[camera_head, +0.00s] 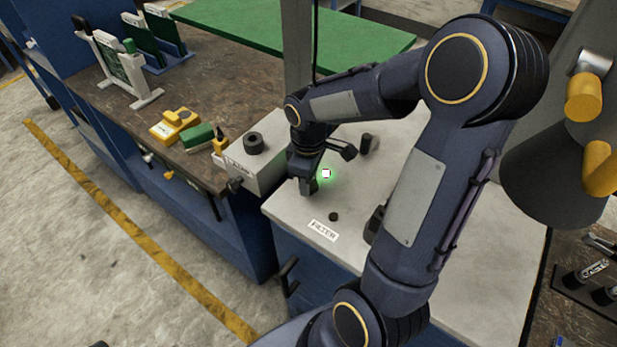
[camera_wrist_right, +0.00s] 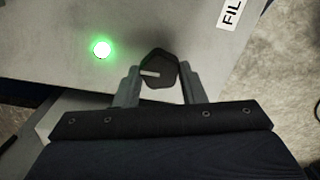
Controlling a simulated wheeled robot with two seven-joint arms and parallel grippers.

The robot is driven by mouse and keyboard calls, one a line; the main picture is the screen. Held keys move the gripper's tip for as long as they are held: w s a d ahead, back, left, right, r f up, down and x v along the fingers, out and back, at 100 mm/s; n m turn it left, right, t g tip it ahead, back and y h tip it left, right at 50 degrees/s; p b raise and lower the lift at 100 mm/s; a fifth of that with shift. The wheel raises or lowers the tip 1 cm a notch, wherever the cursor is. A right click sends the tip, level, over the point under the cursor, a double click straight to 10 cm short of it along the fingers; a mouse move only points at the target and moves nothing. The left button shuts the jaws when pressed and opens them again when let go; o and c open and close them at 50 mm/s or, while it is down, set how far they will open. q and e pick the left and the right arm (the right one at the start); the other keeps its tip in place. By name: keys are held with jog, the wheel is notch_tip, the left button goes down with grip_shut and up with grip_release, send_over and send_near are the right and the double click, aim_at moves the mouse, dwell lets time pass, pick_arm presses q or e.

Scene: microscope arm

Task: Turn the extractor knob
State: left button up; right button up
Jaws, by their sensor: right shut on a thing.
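My right gripper (camera_head: 308,188) reaches down onto the grey top of the cabinet (camera_head: 285,207), just left of a glowing green light (camera_head: 326,173). In the right wrist view its fingers (camera_wrist_right: 160,78) stand either side of a dark knob (camera_wrist_right: 165,70) with a white pointer line, and they are shut on it. The pointer line points left in that view, toward the green light (camera_wrist_right: 101,49). In the head view the gripper hides this knob. My left gripper is out of view.
A grey box (camera_head: 262,172) with a black round knob (camera_head: 253,143) stands close left of the gripper. A FILTER label (camera_head: 323,230) and a small dark button (camera_head: 333,216) lie nearer. A dark peg (camera_head: 368,143) stands behind. My right arm covers the cabinet's right side.

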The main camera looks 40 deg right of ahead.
jog(key=o, duration=1)
jog(key=shift+r, duration=0.1)
notch_tip(320, 180, up, 7)
jog(key=p, duration=0.5)
jog(key=shift+p, duration=0.3)
jog(key=shift+r, duration=0.35)
jog(key=shift+a+f, duration=0.1)
